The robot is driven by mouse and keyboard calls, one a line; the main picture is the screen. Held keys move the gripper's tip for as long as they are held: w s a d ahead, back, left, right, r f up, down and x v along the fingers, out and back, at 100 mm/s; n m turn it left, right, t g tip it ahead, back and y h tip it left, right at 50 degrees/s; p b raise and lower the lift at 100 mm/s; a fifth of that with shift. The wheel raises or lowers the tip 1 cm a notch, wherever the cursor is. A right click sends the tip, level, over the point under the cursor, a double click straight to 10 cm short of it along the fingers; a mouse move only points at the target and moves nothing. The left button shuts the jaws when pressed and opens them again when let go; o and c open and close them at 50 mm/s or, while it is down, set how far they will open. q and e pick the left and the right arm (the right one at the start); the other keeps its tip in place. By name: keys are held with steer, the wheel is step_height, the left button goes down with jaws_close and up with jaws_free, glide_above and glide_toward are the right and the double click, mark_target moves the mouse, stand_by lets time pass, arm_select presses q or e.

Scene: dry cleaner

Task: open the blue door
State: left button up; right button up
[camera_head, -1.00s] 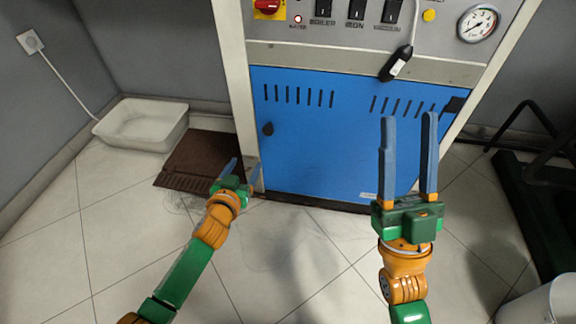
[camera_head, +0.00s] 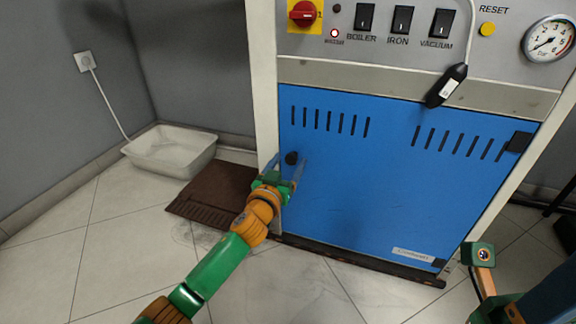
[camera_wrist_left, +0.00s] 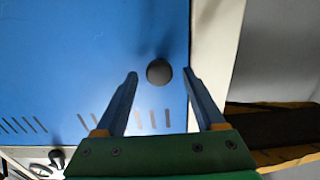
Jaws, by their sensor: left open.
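The blue door (camera_head: 390,190) is the shut front panel of a machine, with slots along its top and a small dark round knob (camera_head: 291,158) near its left edge. My left gripper (camera_head: 288,161) is at the knob, with its blue fingers apart. In the left wrist view the knob (camera_wrist_left: 159,72) lies between the open fingertips of the left gripper (camera_wrist_left: 160,76), with a gap on each side, against the blue door (camera_wrist_left: 90,50). Parts of my right arm show at the lower right; its fingertips cannot be made out.
Above the door is a control panel (camera_head: 420,50) with switches, a gauge (camera_head: 548,38) and a hanging black device (camera_head: 446,86). A white tray (camera_head: 170,150) and a brown mat (camera_head: 212,193) lie on the floor at left. The tiled floor before the door is clear.

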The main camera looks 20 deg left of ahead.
arm_select(q)
jaws_close()
stand_by(1.3)
